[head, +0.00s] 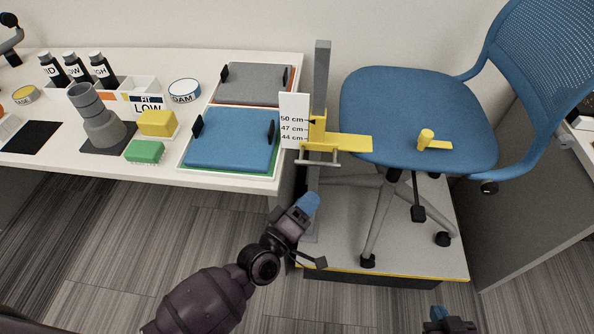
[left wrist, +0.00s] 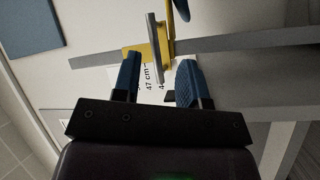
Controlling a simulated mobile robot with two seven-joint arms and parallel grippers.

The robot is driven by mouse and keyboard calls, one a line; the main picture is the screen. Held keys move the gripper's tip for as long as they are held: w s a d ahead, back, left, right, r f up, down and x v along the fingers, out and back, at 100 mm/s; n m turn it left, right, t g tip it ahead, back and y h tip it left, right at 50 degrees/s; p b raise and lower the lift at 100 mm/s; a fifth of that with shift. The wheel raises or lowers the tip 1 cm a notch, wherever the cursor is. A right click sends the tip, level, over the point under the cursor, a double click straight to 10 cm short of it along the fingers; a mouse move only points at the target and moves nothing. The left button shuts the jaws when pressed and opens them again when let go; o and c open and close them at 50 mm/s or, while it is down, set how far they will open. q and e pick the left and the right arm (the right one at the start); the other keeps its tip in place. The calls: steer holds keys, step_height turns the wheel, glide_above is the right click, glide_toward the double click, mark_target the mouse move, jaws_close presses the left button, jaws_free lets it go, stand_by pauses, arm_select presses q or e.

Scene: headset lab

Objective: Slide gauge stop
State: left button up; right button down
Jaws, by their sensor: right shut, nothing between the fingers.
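The gauge is a grey upright post (head: 322,75) with a white scale card (head: 293,105) marked 50, 47 and 44 cm. The yellow stop (head: 345,142) sits on the post, its arm reaching right towards the chair seat. A black pointer beside the card is close to the 50 cm mark. A thin grey bar (head: 318,163) hangs under the stop. My left gripper (head: 308,203) is below the stop, apart from it. In the left wrist view it is open (left wrist: 156,80), with the stop (left wrist: 164,42) and bar (left wrist: 153,35) beyond its fingertips. My right gripper (head: 440,318) is shut and empty at the bottom edge.
A blue chair (head: 400,95) stands right of the post on a low platform (head: 335,255), a yellow piece (head: 428,140) at its seat. The white table (head: 150,178) at left holds blue foam (head: 235,138), grey foam (head: 255,82), bottles, and yellow and green blocks. The floor in front is clear.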

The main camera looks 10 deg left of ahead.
mark_target(316, 166)
arm_select(q)
steer(key=w+r+n, duration=0.1)
steer(key=w+n, duration=0.1)
steer(key=w, duration=0.1)
steer(key=w+d+n+t+y, duration=0.1)
steer(key=w, duration=0.2)
steer(key=w+r+n, duration=0.1)
steer(key=w+n, duration=0.1)
steer(key=w, duration=0.1)
steer(key=shift+w+d+r+n+t+y, duration=0.3)
steer(key=shift+w+t+y, duration=0.1)
steer(key=shift+c, duration=0.3)
jaws_close()
